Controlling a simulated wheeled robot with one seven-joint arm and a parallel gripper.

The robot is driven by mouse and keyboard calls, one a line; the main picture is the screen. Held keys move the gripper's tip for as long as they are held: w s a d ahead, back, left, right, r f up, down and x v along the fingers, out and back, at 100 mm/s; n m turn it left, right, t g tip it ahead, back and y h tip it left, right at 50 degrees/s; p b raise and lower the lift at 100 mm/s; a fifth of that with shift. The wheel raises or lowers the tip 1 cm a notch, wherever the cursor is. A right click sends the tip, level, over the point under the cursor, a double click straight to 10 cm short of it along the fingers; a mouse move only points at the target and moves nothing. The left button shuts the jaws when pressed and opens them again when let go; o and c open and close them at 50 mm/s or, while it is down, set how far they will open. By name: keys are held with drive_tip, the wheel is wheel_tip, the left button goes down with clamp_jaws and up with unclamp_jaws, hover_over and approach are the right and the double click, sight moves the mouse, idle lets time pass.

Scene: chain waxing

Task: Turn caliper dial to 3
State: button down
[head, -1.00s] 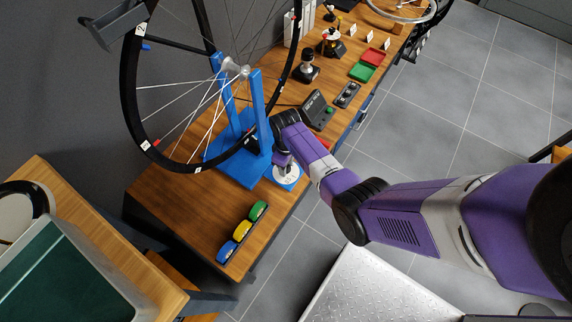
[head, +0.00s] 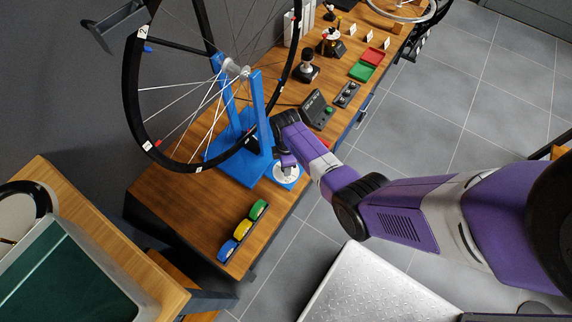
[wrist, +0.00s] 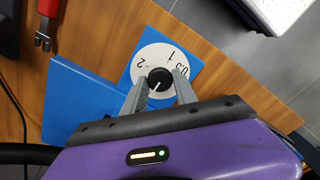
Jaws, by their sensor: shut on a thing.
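The caliper dial is a round white face (wrist: 141,60) with a black knob (wrist: 159,79) at its centre, mounted on a blue plate (wrist: 85,100). In the wrist view I read 0.5, 1 and 2 on the face; no 3 is visible, as my fingers cover part of the near rim. A pale mark on the knob appears to point toward the lower left, between my fingers. My gripper (wrist: 161,80) has one grey finger on each side of the knob and is shut on it. In the head view the dial face (head: 286,180) shows just below my wrist.
The blue stand (head: 236,172) holds a large spoked wheel (head: 134,110) close to my wrist. Green, yellow and blue rolls (head: 242,229) sit near the bench's front corner. A red-handled tool (wrist: 45,28) lies left of the dial. A dark box (head: 316,108) stands behind.

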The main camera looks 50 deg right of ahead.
idle(0.5)
drive_tip(key=c, duration=1)
unclamp_jaws()
drive_tip(key=shift+o, duration=0.2)
drive_tip(key=shift+r, duration=0.15)
wheel_tip(320, 180, up, 8)
drive_tip(key=shift+f+p, duration=0.2)
drive_tip(key=shift+p, duration=0.3)
